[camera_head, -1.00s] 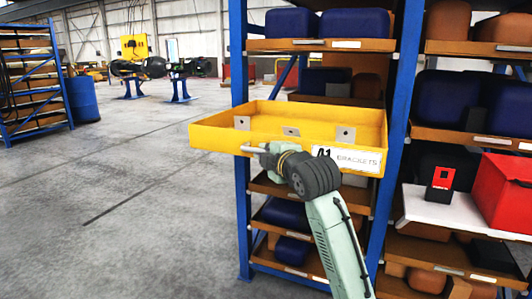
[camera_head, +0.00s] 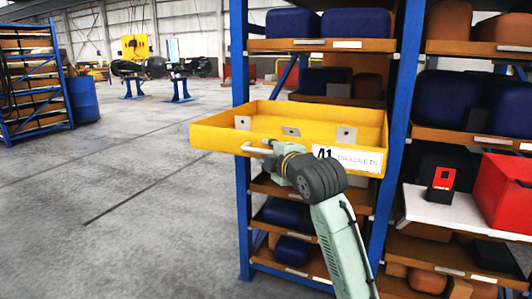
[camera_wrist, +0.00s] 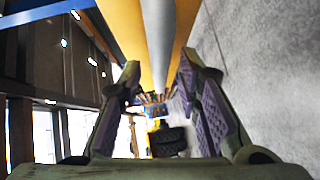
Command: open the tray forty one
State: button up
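The yellow tray (camera_head: 215,137), with a label reading 41 and "BRACKETS" partly hidden by my arm, sticks far out of the blue rack. Several small grey brackets (camera_head: 345,134) show in it. Its pale bar handle (camera_head: 255,149) is on the front wall, its right end hidden by my gripper (camera_head: 273,160). In the wrist view my gripper (camera_wrist: 159,88) has its two padded fingers well apart. The grey handle bar (camera_wrist: 159,35) runs along the yellow tray front beyond the fingers, and neither finger visibly presses on it.
The blue rack upright (camera_head: 242,215) stands below the tray's left part. Shelves with blue and brown castings are above and below. A white shelf (camera_head: 425,208) with a red box (camera_head: 503,188) is at right. The grey floor (camera_head: 130,220) at left is clear.

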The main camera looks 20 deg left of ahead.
jog(key=v, duration=1)
jog(key=shift+s+d, duration=0.15)
jog(key=shift+s, duration=0.1)
